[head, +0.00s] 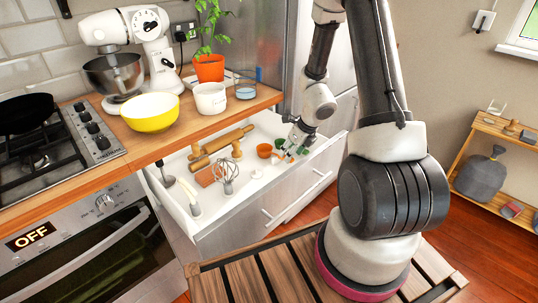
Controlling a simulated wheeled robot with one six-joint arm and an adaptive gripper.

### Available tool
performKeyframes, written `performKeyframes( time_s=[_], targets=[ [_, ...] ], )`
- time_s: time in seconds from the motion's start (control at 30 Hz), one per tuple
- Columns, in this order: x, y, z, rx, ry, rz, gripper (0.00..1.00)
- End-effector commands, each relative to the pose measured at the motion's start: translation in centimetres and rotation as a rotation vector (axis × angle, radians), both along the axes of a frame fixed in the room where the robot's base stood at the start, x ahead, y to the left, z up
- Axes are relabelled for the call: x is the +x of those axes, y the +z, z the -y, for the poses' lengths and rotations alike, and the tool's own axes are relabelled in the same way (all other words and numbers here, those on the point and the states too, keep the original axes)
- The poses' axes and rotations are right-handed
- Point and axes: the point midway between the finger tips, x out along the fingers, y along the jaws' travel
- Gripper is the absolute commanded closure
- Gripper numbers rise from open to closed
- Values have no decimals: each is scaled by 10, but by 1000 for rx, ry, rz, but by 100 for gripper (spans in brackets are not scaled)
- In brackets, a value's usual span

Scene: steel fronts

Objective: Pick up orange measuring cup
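The orange measuring cup (264,150) lies in the open white drawer (258,202), toward its back right part. A green cup (280,144) lies just to its right. My gripper (289,153) reaches down over the drawer, to the right of the orange cup and close to the green cup. A gap shows between the gripper and the orange cup. The gripper's fingers are too small to tell whether they are open or shut. Small items under the fingertips are partly hidden.
The drawer also holds a rolling pin (222,141), a whisk (225,178) and other utensils. The wooden counter (158,145) overhangs its back left, with a yellow bowl (150,113) and a white pot (211,99) near the edge. A slatted wooden surface (235,283) lies in front.

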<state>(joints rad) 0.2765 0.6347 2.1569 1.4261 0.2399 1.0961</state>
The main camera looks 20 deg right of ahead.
Motion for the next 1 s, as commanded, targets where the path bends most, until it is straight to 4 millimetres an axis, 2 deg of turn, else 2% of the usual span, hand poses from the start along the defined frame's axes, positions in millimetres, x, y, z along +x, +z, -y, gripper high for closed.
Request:
performKeyframes(
  time_s=[0.2,0.3,0.57,0.83,1.0],
  targets=[
    [8,-31,-6,1,1,-3,52],
    [12,-40,-7,1,2,-2,52],
    [14,-43,-8,-1,3,-1,52],
    [14,-43,-8,0,4,-1,99],
    [14,-42,-8,0,4,0,100]
  ],
)
